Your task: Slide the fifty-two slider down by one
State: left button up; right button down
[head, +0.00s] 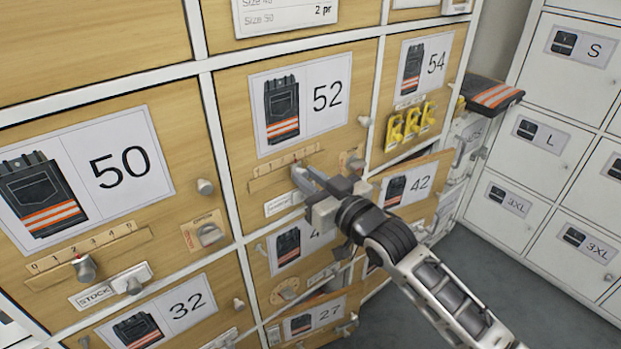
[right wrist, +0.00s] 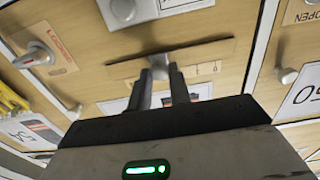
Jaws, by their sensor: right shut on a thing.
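The door marked 52 (head: 228,110) is a wooden locker front with a picture of dark trousers with orange bands. Below its card is a numbered slider scale (head: 262,184), partly covered by my right gripper (head: 301,175); its digits are too small to read. The right gripper is shut on the fifty-two slider, whose knob is mostly hidden by the fingers. In the right wrist view the fingers (right wrist: 160,76) close around the slider's stem at the slot (right wrist: 210,48), with part of the scale visible beside them. My left gripper is not in view.
Door 50 (head: 185,130) at left has its own slider knob (head: 85,268) and a stock switch. The 52 door knob (head: 365,121) is up and right of my gripper. Yellow tags (head: 410,122) hang on door 54. Door 42 (head: 432,172) stands ajar. Grey lockers (head: 520,150) are at right.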

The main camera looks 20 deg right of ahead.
jog(key=shift+s+a+r+p, duration=0.1)
jog(key=shift+s+a+p, duration=0.1)
jog(key=shift+a+p, duration=0.25)
jog(key=shift+s+a+r+p, duration=0.1)
jog(key=shift+s+a+p, duration=0.1)
jog(key=shift+a+p, duration=0.25)
jog(key=shift+a+f, duration=0.15)
jog(key=shift+a, duration=0.2)
jog(key=shift+f, duration=0.1)
jog(key=c, duration=1.3)
grip_release()
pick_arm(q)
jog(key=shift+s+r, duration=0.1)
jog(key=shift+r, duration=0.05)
pick_arm(e)
jog(key=shift+d, duration=0.1)
jog(key=shift+s, duration=0.25)
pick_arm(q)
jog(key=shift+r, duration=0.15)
pick_arm(e)
jog(key=v, duration=1.5)
jog(key=shift+s+d, duration=0.15)
jog(key=shift+s, duration=0.1)
